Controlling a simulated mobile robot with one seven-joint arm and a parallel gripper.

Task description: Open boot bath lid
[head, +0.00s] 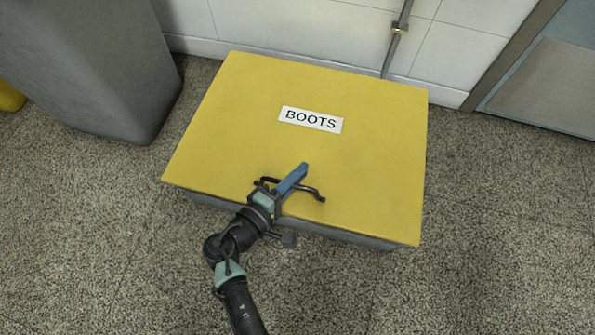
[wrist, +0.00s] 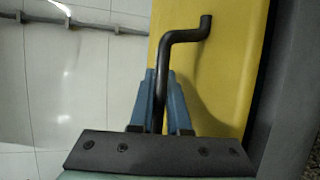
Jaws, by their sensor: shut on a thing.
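The boot bath is a low grey box (head: 375,242) on the floor with a flat yellow lid (head: 375,150) marked BOOTS. The lid looks closed on the box. A black bar handle (head: 312,190) is fixed near the lid's front edge; it also shows in the wrist view (wrist: 180,37). My gripper (head: 298,175) reaches over the front edge from below. In the wrist view its blue fingers (wrist: 161,95) stand on both sides of the handle bar, shut on it. Part of the handle is hidden behind the fingers.
A large grey bin (head: 95,70) stands to the left of the box. A white tiled wall (head: 270,22) with a thin pipe (head: 396,40) runs behind it. A door (head: 545,80) is at the back right. The speckled floor (head: 490,220) is clear to the right and front.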

